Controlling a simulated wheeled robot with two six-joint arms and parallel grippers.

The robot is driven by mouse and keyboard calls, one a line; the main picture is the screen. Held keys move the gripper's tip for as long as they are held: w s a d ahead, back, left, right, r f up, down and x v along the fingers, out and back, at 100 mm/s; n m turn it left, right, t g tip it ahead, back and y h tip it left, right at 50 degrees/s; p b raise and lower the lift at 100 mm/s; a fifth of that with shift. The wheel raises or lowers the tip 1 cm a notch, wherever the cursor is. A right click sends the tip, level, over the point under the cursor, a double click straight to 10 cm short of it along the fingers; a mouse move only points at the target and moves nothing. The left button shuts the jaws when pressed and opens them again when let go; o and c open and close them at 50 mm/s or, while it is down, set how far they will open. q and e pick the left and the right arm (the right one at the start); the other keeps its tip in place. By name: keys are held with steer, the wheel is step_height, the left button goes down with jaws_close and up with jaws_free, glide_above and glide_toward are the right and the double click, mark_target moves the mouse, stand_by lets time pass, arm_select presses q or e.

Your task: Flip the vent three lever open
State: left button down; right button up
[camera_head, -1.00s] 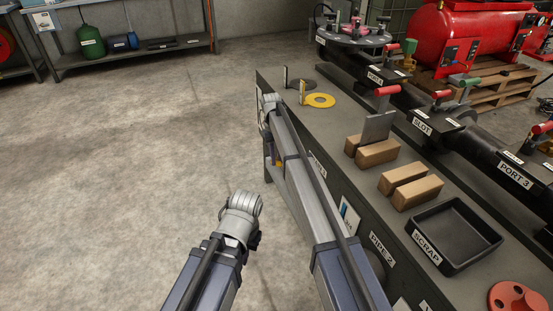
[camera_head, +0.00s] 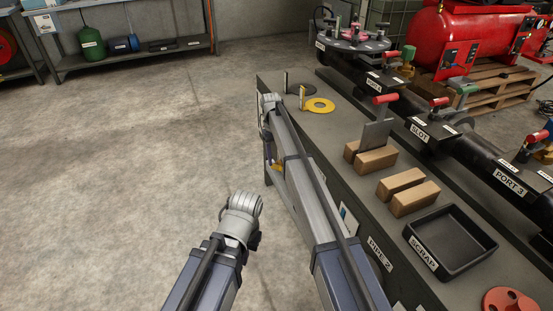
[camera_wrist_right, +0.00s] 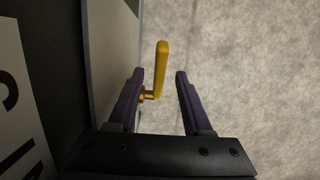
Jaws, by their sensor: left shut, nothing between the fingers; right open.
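In the right wrist view a yellow lever (camera_wrist_right: 161,68) stands out from the bench's side panel on a short pivot. My right gripper (camera_wrist_right: 160,75) is open, with the lever between its fingers and nearer the left one. I cannot read a label that says which vent it is. In the head view, a small yellow patch (camera_head: 277,167) shows beside my right forearm, low at the bench side; the right fingers are mostly hidden there. My left gripper (camera_head: 253,240) is shut and empty over the floor, mostly hidden behind its wrist, away from the bench.
The grey bench holds a yellow ring plate (camera_head: 320,105), wooden blocks (camera_head: 376,160) with an upright grey plate, and a black scrap tray (camera_head: 452,266). Black pipes with red-handled valves (camera_head: 385,99) run behind it. The floor to the left is clear.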

steer(key=p+v, duration=0.4)
steer(key=v, duration=0.1)
steer(key=shift+w+a+r+p, duration=0.1)
steer(key=shift+r+p, duration=0.25)
steer(key=shift+p, duration=0.05)
